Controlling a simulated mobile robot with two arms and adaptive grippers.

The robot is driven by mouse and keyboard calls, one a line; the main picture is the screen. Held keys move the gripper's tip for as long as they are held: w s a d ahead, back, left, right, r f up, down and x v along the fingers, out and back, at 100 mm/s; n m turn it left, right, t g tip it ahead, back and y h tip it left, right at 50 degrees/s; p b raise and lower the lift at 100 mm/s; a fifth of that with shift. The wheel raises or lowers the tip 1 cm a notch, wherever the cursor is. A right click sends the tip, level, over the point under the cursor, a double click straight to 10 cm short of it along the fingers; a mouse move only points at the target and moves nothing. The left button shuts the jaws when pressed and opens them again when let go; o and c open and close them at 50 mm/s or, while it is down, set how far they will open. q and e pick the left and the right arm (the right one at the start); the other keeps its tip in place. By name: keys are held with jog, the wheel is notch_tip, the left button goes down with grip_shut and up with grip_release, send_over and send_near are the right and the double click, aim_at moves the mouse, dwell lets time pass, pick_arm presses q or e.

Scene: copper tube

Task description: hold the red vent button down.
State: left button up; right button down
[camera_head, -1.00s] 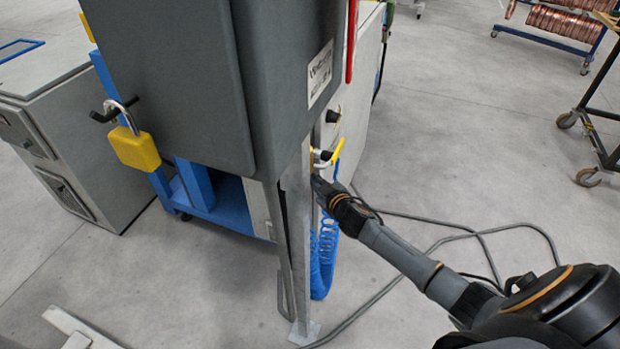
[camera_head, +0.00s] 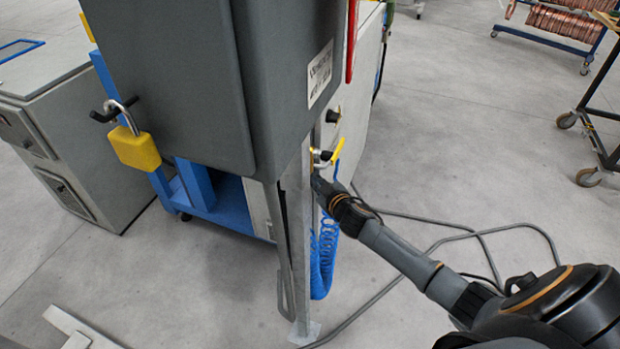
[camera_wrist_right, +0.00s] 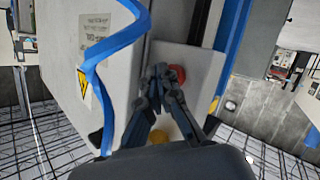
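The red vent button (camera_wrist_right: 177,73) shows in the right wrist view on a pale panel, just beside the tips of my right gripper (camera_wrist_right: 160,72). The fingers are drawn together with nothing between them and cover part of the button's left side. I cannot tell whether they touch it or whether it is pressed in. In the head view, my right gripper (camera_head: 320,186) reaches in from the right, its tip partly behind a metal post, and the button is hidden. My left gripper is not in view.
A yellow-handled valve (camera_head: 337,150) sits just above my right gripper, with a blue coiled hose (camera_head: 322,262) below. A dark grey cabinet (camera_head: 200,90) with a yellow padlock (camera_head: 135,149) stands left. Grey cables cross the floor. Open floor lies to the right.

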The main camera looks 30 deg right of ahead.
jog(key=shift+s, duration=0.1)
dwell(0.3)
jog(key=shift+s+d, duration=0.55)
jog(key=shift+s, duration=0.05)
jog(key=shift+p, duration=0.3)
jog(key=s+d+p, duration=0.1)
jog(key=s+d, duration=0.2)
jog(key=s, duration=0.1)
jog(key=shift+d, duration=0.15)
jog(key=shift+f, duration=0.1)
